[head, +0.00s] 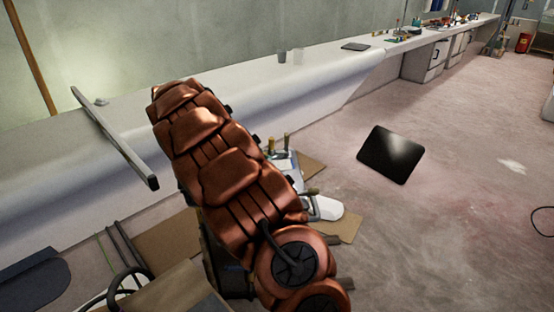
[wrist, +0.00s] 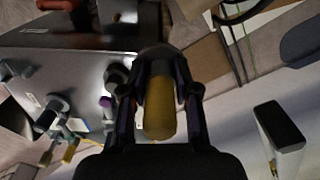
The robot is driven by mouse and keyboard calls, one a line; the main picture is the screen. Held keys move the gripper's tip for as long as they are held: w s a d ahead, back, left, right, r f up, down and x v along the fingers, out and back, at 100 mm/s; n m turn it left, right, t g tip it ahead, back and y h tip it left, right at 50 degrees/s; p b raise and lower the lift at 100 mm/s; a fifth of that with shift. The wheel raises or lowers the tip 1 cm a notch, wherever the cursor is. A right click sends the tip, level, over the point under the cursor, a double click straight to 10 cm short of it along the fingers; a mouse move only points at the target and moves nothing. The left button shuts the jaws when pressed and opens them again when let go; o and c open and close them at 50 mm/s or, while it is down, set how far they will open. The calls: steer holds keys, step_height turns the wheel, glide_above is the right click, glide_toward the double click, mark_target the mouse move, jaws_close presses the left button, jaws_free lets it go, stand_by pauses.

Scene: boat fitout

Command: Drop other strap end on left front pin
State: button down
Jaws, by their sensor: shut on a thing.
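My gripper (wrist: 160,92) is shut on a yellow-brown rounded piece (wrist: 160,112) in the wrist view. I cannot tell from its shape whether it is a strap end. Below it is a grey metal box-like unit (wrist: 70,65) with upright dark posts, one (wrist: 57,108) at the lower left and one (wrist: 116,75) close beside the left finger. I cannot tell which is the left front pin, and no strap is clearly seen. In the head view my copper-coloured arm hides the gripper and most of the unit; brass-topped posts (head: 287,142) show at its right.
A long white bench (head: 230,95) runs along the wall, with a grey bar (head: 115,138) jutting from it at left. A black flat panel (head: 391,155) lies on the floor. Cardboard (head: 170,242) and dark hoses (head: 125,245) lie near the unit. Floor to the right is mostly clear.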

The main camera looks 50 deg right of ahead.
steer(key=s+d+m+p, duration=0.3)
steer(key=d+m+p, duration=0.1)
steer(key=d, duration=0.4)
steer(key=s+d+m+p, duration=0.4)
steer(key=d, duration=0.3)
steer(key=s+d+m+p, duration=0.3)
steer(key=d+m+p, duration=0.1)
steer(key=d, duration=0.4)
steer(key=shift+s+d+r+m, duration=0.2)
steer(key=shift+d+m, duration=0.15)
steer(key=shift+m, duration=0.15)
steer(key=shift+f, duration=2.6)
steer(key=shift+w+a+f+b, duration=0.1)
steer(key=shift+a+f+b, duration=0.05)
steer(key=shift+b, duration=0.15)
steer(key=shift+f+b, duration=0.6)
steer(key=shift+f, duration=0.65)
steer(key=c, duration=0.8)
jaws_free()
